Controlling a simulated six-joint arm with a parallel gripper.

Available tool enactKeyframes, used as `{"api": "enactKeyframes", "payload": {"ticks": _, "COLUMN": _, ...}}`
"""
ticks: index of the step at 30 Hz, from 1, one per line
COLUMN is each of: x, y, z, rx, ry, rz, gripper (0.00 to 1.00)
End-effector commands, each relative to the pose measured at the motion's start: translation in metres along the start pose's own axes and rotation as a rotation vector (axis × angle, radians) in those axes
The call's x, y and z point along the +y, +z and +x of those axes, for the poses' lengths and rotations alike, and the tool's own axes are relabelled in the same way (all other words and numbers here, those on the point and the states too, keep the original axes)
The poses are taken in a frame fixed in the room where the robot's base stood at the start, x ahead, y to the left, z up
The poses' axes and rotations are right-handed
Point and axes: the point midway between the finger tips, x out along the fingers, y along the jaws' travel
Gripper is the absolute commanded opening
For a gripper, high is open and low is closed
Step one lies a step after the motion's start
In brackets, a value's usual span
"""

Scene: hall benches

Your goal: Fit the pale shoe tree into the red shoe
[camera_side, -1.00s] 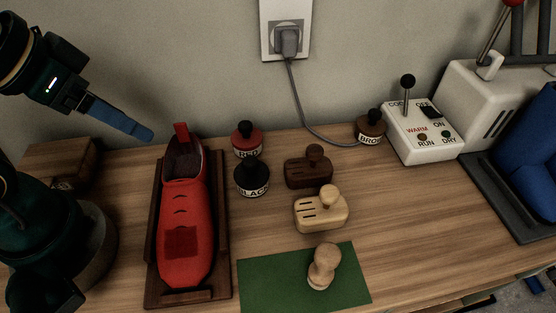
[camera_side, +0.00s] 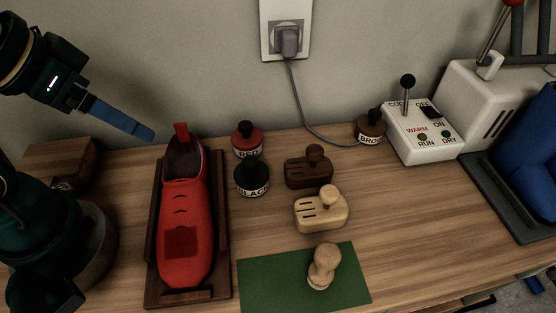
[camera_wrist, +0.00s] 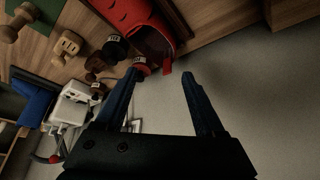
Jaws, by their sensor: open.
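The red shoe (camera_side: 183,220) sits in a dark wooden cradle (camera_side: 222,255), its opening at the far end with a red tab standing up; it also shows at the top of the wrist view (camera_wrist: 128,14). A pale slotted wooden block with a round knob, seemingly the pale shoe tree (camera_side: 318,214), stands on the bench right of the shoe, and in the wrist view (camera_wrist: 66,46). My gripper (camera_wrist: 160,78) is open and empty. In the side view its blue fingers (camera_side: 140,128) are raised left of the shoe's opening, apart from the shoe tree.
A dark slotted block (camera_side: 306,173) stands behind the pale one. A pale knobbed piece (camera_side: 323,265) stands on a green mat (camera_side: 265,282). Red (camera_side: 246,142), black (camera_side: 252,178) and brown (camera_side: 370,128) bottles and a switch box (camera_side: 422,135) stand farther back. A wall borders the bench.

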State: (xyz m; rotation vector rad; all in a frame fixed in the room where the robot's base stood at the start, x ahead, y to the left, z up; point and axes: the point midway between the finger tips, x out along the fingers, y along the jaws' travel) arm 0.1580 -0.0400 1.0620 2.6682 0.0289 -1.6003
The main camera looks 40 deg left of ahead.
Motion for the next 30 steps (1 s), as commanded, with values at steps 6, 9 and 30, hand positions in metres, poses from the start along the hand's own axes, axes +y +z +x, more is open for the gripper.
{"api": "enactKeyframes", "payload": {"ticks": 6, "x": -0.005, "y": -0.034, "z": -0.015, "rx": 0.063, "ry": -0.027, "rz": -0.184, "gripper": 0.71}}
{"api": "enactKeyframes", "payload": {"ticks": 9, "x": 0.000, "y": -0.057, "z": -0.018, "rx": 0.073, "ry": -0.026, "rz": -0.240, "gripper": 0.71}}
{"api": "enactKeyframes", "payload": {"ticks": 30, "x": 0.181, "y": -0.128, "z": 0.066, "rx": -0.012, "ry": 0.012, "rz": -0.195, "gripper": 0.71}}
